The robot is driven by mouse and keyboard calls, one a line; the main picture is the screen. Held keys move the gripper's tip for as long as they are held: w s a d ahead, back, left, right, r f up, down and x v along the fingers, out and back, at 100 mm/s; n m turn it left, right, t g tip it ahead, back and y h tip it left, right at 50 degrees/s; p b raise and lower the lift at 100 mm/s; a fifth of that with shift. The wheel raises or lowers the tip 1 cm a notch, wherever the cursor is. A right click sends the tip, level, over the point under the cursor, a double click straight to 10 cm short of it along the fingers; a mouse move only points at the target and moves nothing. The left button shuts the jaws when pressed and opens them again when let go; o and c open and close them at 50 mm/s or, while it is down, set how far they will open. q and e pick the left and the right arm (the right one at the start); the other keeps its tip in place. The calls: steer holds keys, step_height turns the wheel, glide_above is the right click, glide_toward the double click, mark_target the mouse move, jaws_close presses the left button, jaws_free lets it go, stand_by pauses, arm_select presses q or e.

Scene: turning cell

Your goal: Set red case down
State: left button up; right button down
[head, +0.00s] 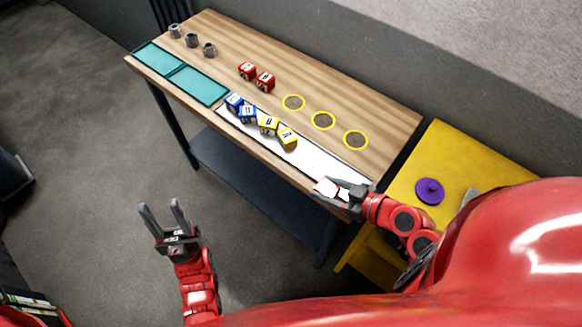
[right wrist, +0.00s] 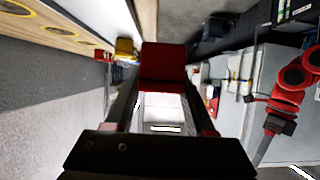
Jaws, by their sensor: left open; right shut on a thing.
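My right gripper (head: 342,190) is at the near right end of the bench, by the end of the white strip (head: 318,164). It is shut on a red case (right wrist: 162,68), which fills the space between its fingers in the right wrist view. In the head view the held case is small and partly hidden by the gripper, with a pale face showing. I cannot tell whether it touches the strip. Two other red cases (head: 247,70) (head: 265,81) stand on the wood. My left gripper (head: 161,205) is open and empty, over the floor in front of the bench.
Blue cases (head: 234,102) and yellow cases (head: 268,125) stand along the white strip's left part; its right part is bare. Behind are three yellow rings (head: 323,121). Teal mats (head: 197,86) and metal parts (head: 191,41) are at left. A yellow table (head: 405,188) holds a purple knobbed disc (head: 429,191).

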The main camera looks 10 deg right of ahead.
steer(key=w+b, duration=0.2)
steer(key=b, duration=0.1)
steer(key=w+f+b, duration=0.1)
steer(key=w+b, duration=0.5)
steer(key=shift+w+f, duration=0.1)
steer(key=shift+f, duration=0.2)
steer(key=w+p, duration=0.1)
steer(key=w, duration=0.5)
steer(key=shift+a+r+p, duration=0.1)
steer(key=shift+r+p, duration=0.1)
steer(key=shift+p, duration=0.15)
steer(key=shift+w+f, duration=0.1)
steer(key=shift+w, duration=0.55)
steer(key=shift+w+a+f+p, duration=0.15)
steer(key=shift+f+p, duration=0.1)
steer(key=shift+p, duration=0.2)
step_height(320, 180, down, 3)
steer(key=shift+r+p, duration=0.15)
steer(key=shift+p, duration=0.3)
steer(key=shift+f, duration=0.2)
steer(key=shift+f, duration=0.1)
